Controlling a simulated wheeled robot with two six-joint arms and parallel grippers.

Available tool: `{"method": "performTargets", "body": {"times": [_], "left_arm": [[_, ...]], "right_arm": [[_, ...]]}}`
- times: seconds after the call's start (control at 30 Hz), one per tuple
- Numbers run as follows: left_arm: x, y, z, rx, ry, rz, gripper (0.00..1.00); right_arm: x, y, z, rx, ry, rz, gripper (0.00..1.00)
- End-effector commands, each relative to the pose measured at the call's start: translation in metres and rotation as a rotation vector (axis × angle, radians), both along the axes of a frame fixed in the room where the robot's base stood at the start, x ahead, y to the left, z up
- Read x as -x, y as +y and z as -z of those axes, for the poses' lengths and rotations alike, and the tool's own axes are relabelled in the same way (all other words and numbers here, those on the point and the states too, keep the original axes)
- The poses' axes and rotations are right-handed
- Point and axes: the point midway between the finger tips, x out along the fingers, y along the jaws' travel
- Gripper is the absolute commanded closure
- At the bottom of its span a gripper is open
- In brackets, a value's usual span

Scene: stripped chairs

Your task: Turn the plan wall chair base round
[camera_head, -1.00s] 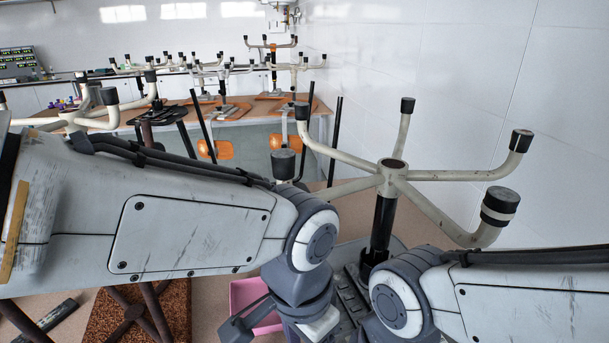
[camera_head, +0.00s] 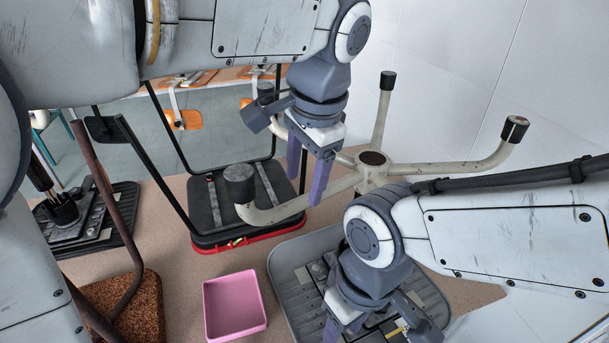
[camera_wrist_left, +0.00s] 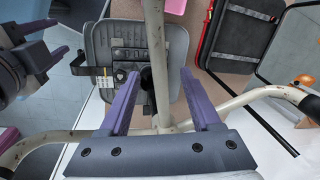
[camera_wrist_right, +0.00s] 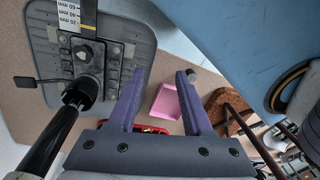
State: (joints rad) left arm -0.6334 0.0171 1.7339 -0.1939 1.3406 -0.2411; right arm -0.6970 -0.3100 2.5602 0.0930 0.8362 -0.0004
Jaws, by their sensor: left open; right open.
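The chair base (camera_head: 373,160) is a cream star of curved arms with black end caps, lying legs-up around a central hub. It stands above a grey seat-like plate (camera_head: 290,262). My left gripper (camera_head: 305,188) points down at the near left arm of the base. In the left wrist view a cream arm (camera_wrist_left: 155,45) runs between its two open purple fingers (camera_wrist_left: 160,78); I cannot tell whether they touch it. My right gripper (camera_head: 352,325) is low, in front of the base, open and empty. Its wrist view shows the black column (camera_wrist_right: 62,125) left of its fingers (camera_wrist_right: 157,78).
Brown bent legs (camera_head: 105,190) and a brown speckled pad (camera_head: 135,305) are at the left. A white wall closes the right side.

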Motion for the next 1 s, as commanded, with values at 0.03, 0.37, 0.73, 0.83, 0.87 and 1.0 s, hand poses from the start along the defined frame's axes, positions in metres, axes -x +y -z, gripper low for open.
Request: {"method": "performTargets", "body": {"times": [0.03, 0.37, 0.73, 0.83, 0.87, 1.0], "left_arm": [[-0.001, 0.002, 0.01, -0.002, 0.003, -0.002, 0.36], [-0.007, 0.004, 0.043, 0.001, 0.0, 0.001, 0.36], [-0.007, 0.003, 0.044, 0.001, -0.001, 0.002, 0.7], [-0.007, 0.003, 0.044, 0.001, -0.001, 0.002, 1.0], [-0.007, 0.003, 0.044, 0.001, -0.001, 0.002, 1.0], [-0.007, 0.003, 0.044, 0.001, -0.001, 0.002, 1.0]], "right_arm": [[0.0, 0.0, 0.0, 0.0, 0.0, 0.0, 0.5], [0.0, 0.0, -0.002, 0.0, 0.0, 0.0, 0.5], [0.0, 0.0, -0.001, 0.0, 0.0, 0.0, 0.5], [0.0, 0.0, -0.001, 0.0, 0.0, 0.0, 0.5], [0.0, 0.0, -0.001, 0.0, 0.0, 0.0, 0.5], [0.0, 0.0, -0.001, 0.0, 0.0, 0.0, 0.5]]}}
